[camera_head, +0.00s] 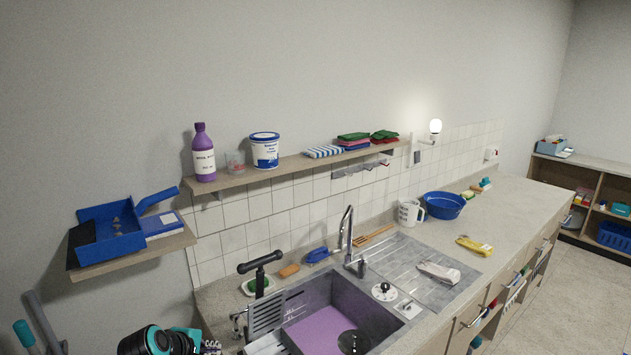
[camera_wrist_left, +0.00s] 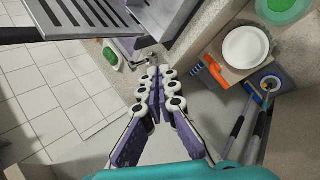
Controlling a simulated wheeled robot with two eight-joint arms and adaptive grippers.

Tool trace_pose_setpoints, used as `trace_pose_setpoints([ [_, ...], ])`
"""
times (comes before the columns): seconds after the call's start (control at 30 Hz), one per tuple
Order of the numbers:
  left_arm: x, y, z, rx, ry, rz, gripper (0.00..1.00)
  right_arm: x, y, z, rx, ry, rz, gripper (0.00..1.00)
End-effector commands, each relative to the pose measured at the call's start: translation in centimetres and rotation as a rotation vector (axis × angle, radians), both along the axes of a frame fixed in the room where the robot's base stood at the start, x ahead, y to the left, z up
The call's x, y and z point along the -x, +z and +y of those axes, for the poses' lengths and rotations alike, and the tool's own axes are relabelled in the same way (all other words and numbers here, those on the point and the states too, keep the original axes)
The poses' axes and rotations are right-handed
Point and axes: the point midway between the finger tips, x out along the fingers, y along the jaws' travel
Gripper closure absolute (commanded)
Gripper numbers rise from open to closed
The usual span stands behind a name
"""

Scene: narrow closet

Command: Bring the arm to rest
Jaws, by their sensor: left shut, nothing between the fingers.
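My left arm's dark and teal wrist (camera_head: 160,341) comes in at the bottom left of the head view, left of the sink. A small part of my left gripper (camera_head: 211,347) shows beside it at the bottom edge, in front of the counter. In the left wrist view the gripper's two purple-padded fingers (camera_wrist_left: 157,76) come together at their tips with nothing between them. It is apart from the counter and the things around it. My right arm and gripper are not in view.
The sink (camera_head: 330,318) holds purple liquid, with a grey slatted rack (camera_head: 266,314) at its left. A wall shelf (camera_head: 285,166) and a lower shelf (camera_head: 140,255) jut out above. In the wrist view, a white round container (camera_wrist_left: 245,48) and grey poles (camera_wrist_left: 258,125) stand right of the fingers.

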Motion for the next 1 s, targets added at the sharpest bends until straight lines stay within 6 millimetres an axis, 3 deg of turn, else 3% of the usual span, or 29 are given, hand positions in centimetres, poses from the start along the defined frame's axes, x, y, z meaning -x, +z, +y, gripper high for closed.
trace_pose_setpoints([
  [0.17,5.3,-0.7,-3.2,-0.258,-0.268,-0.02,1.0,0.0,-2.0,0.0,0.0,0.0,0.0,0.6],
  [0.3,11.0,-2.1,-5.4,-0.538,-0.569,-0.04,1.0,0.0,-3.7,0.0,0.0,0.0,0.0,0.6],
  [0.5,17.2,-4.9,-6.7,-0.871,-0.936,-0.062,1.0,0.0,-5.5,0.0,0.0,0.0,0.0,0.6],
  [0.7,19.8,-6.3,-6.9,-1.03,-1.115,-0.071,1.0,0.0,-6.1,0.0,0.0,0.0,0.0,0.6],
  [1.0,20.0,-6.3,-6.9,-1.048,-1.134,-0.071,1.0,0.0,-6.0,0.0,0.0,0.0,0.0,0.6],
])
